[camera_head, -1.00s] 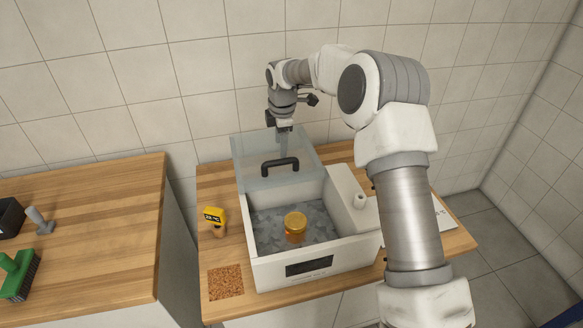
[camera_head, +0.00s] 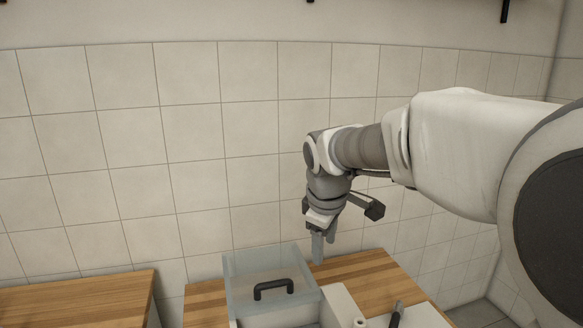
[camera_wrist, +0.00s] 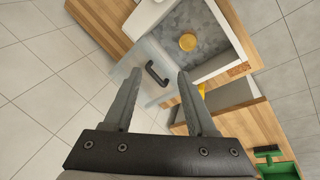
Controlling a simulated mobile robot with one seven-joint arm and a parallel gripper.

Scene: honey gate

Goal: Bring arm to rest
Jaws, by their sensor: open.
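My gripper (camera_wrist: 160,95) is open in the wrist view, with nothing between its two fingers. In the head view my gripper (camera_head: 318,246) hangs from my bent arm, just right of and above the raised clear lid (camera_head: 240,270) with its black handle (camera_head: 273,288). The wrist view shows the lid (camera_wrist: 130,68) and its handle (camera_wrist: 157,73) beyond the fingertips. In the head view the jar is out of the picture.
The wooden counter (camera_head: 365,270) extends right of the lid. A second wooden counter (camera_head: 85,298) is at the left, across a gap. The tiled wall (camera_head: 190,150) stands behind.

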